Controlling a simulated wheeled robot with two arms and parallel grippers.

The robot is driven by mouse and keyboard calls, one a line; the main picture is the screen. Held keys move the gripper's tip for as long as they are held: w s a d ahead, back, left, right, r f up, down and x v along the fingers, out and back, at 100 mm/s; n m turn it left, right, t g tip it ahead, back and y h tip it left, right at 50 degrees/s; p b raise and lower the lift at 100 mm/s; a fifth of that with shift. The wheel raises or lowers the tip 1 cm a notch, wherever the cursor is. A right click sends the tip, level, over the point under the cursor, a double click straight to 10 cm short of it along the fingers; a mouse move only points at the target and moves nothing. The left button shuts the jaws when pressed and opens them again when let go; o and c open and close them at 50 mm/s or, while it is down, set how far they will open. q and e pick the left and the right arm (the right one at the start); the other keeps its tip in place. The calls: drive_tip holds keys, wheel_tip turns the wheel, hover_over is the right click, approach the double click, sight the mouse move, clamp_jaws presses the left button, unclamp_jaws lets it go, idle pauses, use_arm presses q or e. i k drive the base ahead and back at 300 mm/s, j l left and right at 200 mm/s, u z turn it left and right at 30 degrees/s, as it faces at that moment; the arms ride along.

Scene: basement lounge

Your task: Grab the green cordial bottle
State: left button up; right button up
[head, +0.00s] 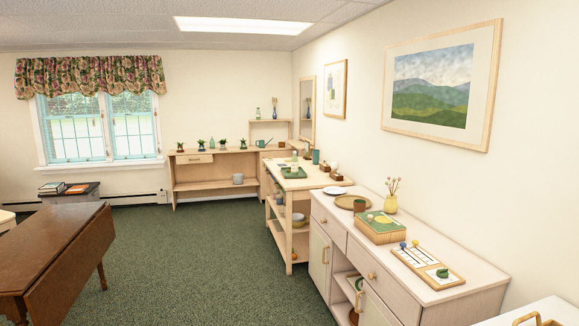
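I cannot tell for certain which thing is the green cordial bottle. A small greenish bottle shape (212,143) stands on the far wooden bench (190,159), between potted plants. Another small pale bottle (257,113) stands on the raised shelf in the far corner. A teal upright cylinder (315,157) stands on the kitchen cart at the right wall. All are far off and too small to read. Neither of my grippers shows in the head view.
A brown drop-leaf table (62,255) stands at the near left. A long pale sideboard (440,292) with a board game box (380,228) runs along the right wall. The wooden cart (290,183) stands beyond it. Green carpet (190,260) lies clear between them.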

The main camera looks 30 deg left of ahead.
sight(294, 162)
drive_tip(key=i+j+u, duration=0.95)
drive_tip(key=i, duration=0.2)
drive_tip(key=i+u, duration=0.45)
drive_tip(key=i, duration=2.2)
drive_tip(key=i+z, duration=0.1)
drive_tip(key=i, duration=0.45)
drive_tip(key=i+j+z, duration=0.15)
drive_tip(key=i, duration=0.45)
drive_tip(key=i+z, duration=0.1)
drive_tip(key=i, duration=0.45)
drive_tip(key=j, duration=0.05)
